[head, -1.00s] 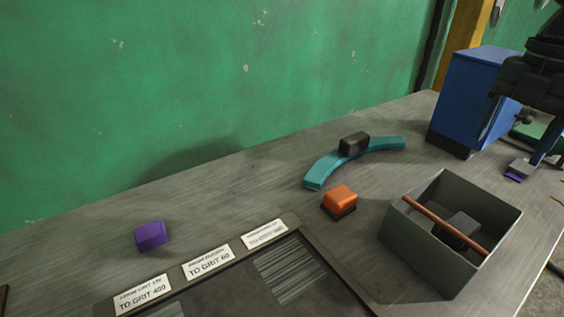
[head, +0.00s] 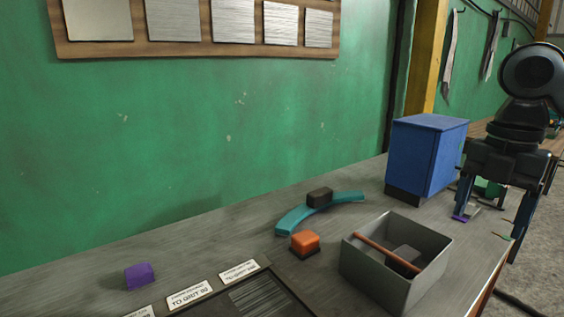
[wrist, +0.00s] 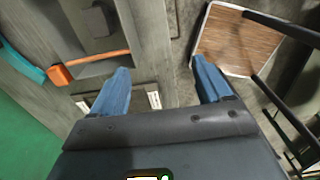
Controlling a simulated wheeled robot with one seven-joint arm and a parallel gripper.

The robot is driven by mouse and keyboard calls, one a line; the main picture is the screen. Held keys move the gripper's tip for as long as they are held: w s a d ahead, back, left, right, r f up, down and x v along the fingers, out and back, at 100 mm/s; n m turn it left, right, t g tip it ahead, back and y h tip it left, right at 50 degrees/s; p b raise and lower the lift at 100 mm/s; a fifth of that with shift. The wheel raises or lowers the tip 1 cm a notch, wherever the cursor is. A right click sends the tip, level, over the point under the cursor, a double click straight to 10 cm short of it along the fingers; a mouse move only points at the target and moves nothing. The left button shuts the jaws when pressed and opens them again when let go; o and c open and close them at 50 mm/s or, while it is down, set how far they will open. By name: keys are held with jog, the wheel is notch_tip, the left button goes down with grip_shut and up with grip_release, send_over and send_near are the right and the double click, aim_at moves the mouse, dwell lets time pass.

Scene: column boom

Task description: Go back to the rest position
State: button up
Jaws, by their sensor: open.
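My gripper (head: 488,215) hangs fingers-down at the right of the head view, in front of the blue cabinet and by the bench's front edge. Its two blue fingers are spread wide. In the wrist view my gripper (wrist: 160,68) is open with nothing between the fingers. Below it are a bench edge and floor. The grey open bin (head: 375,277) stands on the bench to its left, with an orange-brown bar across it and a dark block inside.
The blue cabinet (head: 425,155) stands at the bench's back right. An orange block (head: 305,242), a teal curved piece (head: 290,221) with a dark block (head: 320,197), and a purple block (head: 139,276) lie left. A wood-topped stool (wrist: 238,42) stands on the floor.

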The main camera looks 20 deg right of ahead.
jog(key=w+a+f+m+t+y, duration=0.1)
jog(key=w+a+m+t+y, duration=0.35)
jog(key=a, duration=0.95)
jog(key=w+a+f+m+t+y, duration=0.1)
jog(key=w+a+m+t+y, duration=0.35)
jog(key=a, duration=0.95)
jog(key=s+f+m+t+h, duration=0.2)
jog(key=s+f+m, duration=0.3)
jog(key=s, duration=0.1)
jog(key=s+f+m+t+h, duration=0.2)
jog(key=s+f+m+h, duration=0.1)
jog(key=s+f+m, duration=0.2)
jog(key=s+f+m+t+h, duration=0.2)
jog(key=s+f+m+t, duration=0.1)
jog(key=s+f, duration=0.3)
jog(key=shift+s+a+f+m, duration=0.35)
jog(key=shift+a+f+m, duration=0.1)
jog(key=shift+m, duration=0.45)
jog(key=s+d+n+h, duration=0.1)
jog(key=s+d, duration=0.2)
jog(key=s, duration=0.8)
jog(key=s+d+g+h, duration=0.1)
jog(key=s+d, duration=0.3)
jog(key=s, duration=0.7)
jog(key=shift+s+d+r+n, duration=0.2)
jog(key=shift+s+r+n, duration=0.1)
jog(key=shift+n, duration=0.1)
